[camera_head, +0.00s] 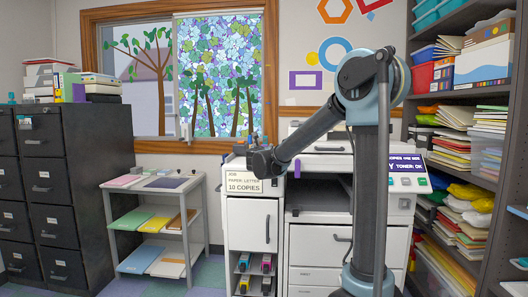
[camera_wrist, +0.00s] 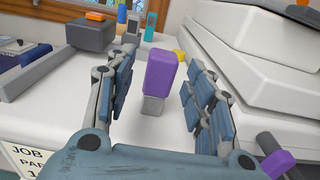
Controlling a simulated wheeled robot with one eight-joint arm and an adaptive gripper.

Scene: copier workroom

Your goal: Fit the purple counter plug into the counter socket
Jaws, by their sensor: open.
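The purple plug (camera_wrist: 160,72) stands upright on the white counter in the wrist view, with a narrower grey part (camera_wrist: 153,105) below it. I cannot tell whether this grey part belongs to the plug or to something under it. My gripper (camera_wrist: 158,80) is open, with one finger on each side of the plug and a gap on both sides. In the head view my gripper (camera_head: 262,160) is over the counter left of the copier, and it hides the plug. I cannot make out the counter socket for certain.
A dark grey block (camera_wrist: 90,33) with an orange top and a long grey bar lies at the left of the counter. Small coloured items stand behind the plug. The white stepped copier body (camera_wrist: 270,60) rises close on the right. A low shelf (camera_head: 160,184) stands left.

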